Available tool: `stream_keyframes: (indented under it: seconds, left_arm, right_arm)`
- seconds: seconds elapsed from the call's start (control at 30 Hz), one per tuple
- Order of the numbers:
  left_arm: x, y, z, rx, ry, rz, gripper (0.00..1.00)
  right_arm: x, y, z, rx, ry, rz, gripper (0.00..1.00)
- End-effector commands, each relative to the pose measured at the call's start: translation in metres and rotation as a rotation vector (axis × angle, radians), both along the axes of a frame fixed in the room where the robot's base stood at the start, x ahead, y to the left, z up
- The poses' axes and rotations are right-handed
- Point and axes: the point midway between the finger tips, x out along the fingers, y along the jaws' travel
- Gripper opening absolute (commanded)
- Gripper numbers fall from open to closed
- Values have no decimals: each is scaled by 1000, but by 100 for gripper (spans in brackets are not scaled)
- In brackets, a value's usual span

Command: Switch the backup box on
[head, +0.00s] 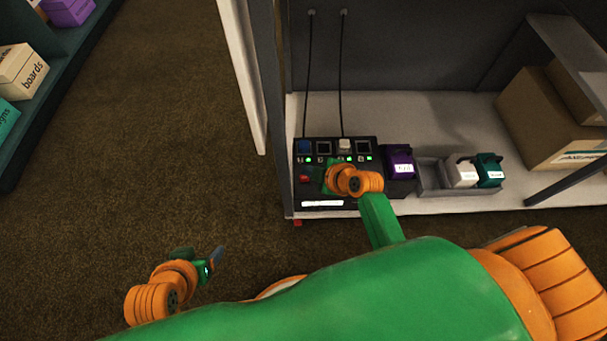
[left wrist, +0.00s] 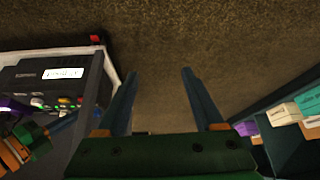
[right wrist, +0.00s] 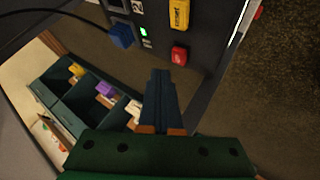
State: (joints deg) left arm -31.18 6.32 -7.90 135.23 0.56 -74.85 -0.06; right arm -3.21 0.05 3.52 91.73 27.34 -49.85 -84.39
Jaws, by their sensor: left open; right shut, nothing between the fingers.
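A black box (head: 313,192) with sockets, green lights and a white front label sits on the shelf's left end; the label is too small to read. A blue plug (head: 304,146) and a white plug (head: 344,145) sit on its top. A red button (head: 304,179) lies near its front left; in the right wrist view the red button (right wrist: 179,56) is beside a yellow block (right wrist: 179,14). My right gripper (right wrist: 160,73) is shut and empty, above the box, its tips apart from the red button in the picture. My left gripper (head: 200,254) is open and empty over the floor.
Right of the box stand a purple unit (head: 399,163) and a grey tray (head: 431,179) with a white unit (head: 461,172) and a teal unit (head: 489,169). Cardboard boxes (head: 540,122) are further right. A grey post (head: 271,110) borders the shelf's left.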

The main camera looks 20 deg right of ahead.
Motion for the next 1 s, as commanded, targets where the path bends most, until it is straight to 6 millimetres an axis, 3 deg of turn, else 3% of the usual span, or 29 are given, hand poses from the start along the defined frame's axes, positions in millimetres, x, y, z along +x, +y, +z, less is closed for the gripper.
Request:
stream_keyframes:
  seconds: [0.33, 0.8, 1.0]
  left_arm:
    - [-44, 11, -18, 36, 227, 15, 69]
    - [-49, 13, -81, 48, 267, 14, 69]
    - [-50, 13, -88, 49, 266, 13, 69]
  right_arm:
    - [0, 0, 11, -1, 1, 1, 0]
    - [0, 0, 39, -1, 1, 1, 0]
    - [0, 0, 39, 0, 1, 1, 0]
